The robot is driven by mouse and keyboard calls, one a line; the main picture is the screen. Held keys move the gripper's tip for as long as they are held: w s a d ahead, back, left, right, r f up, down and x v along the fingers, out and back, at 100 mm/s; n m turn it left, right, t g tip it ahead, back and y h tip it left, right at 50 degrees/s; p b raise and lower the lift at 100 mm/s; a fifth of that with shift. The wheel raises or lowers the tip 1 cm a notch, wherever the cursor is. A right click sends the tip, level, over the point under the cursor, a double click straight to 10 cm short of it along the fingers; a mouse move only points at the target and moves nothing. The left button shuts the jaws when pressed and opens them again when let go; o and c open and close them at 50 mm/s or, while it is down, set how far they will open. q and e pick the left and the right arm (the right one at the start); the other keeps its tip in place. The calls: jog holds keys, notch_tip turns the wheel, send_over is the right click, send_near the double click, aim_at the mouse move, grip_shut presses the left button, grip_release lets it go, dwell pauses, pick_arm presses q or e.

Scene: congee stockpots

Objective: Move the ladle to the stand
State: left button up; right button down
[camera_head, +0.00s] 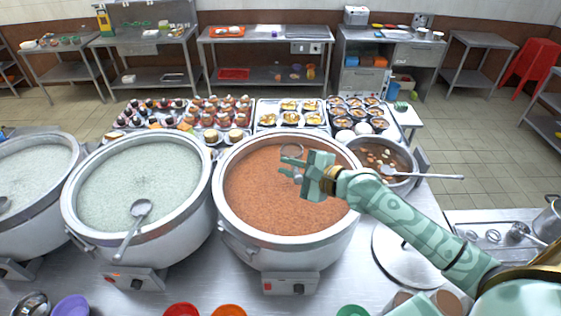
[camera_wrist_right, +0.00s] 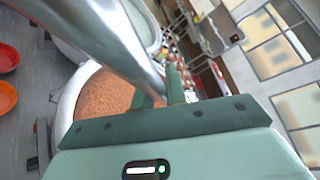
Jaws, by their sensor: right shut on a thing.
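My right gripper (camera_head: 292,167) is over the large pot of orange-brown congee (camera_head: 262,205). In the wrist view the right gripper (camera_wrist_right: 162,90) is shut on a shiny metal shaft, the ladle's handle (camera_wrist_right: 105,35). A metal rack with ring-shaped holders (camera_head: 485,237) at the right looks like the stand, though I cannot be sure. My left gripper is not in view.
A green-white congee pot with its own ladle (camera_head: 140,208) stands to the left. A smaller soup pot (camera_head: 378,160) with a ladle handle sticking out is at the right. A round lid (camera_head: 405,255) lies on the counter. Trays of food (camera_head: 290,112) line the back.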

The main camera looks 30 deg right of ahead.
jog(key=s+d+f+b, duration=0.2)
jog(key=s+f+b, duration=0.1)
jog(key=s+f, duration=0.1)
jog(key=shift+s+d+f+b, duration=0.15)
jog(key=shift+d+f+b, duration=0.2)
jog(key=shift+f, duration=0.5)
jog(key=shift+a+f, duration=0.1)
dwell(0.4)
jog(key=shift+f, duration=0.55)
jog(key=shift+d+f+n+g+p, duration=0.15)
jog(key=shift+n+g+p, duration=0.2)
jog(key=shift+n+g, duration=0.55)
jog(key=shift+d+n+g+p, duration=0.15)
jog(key=shift+n+g+p, duration=0.2)
jog(key=shift+n+g, duration=0.55)
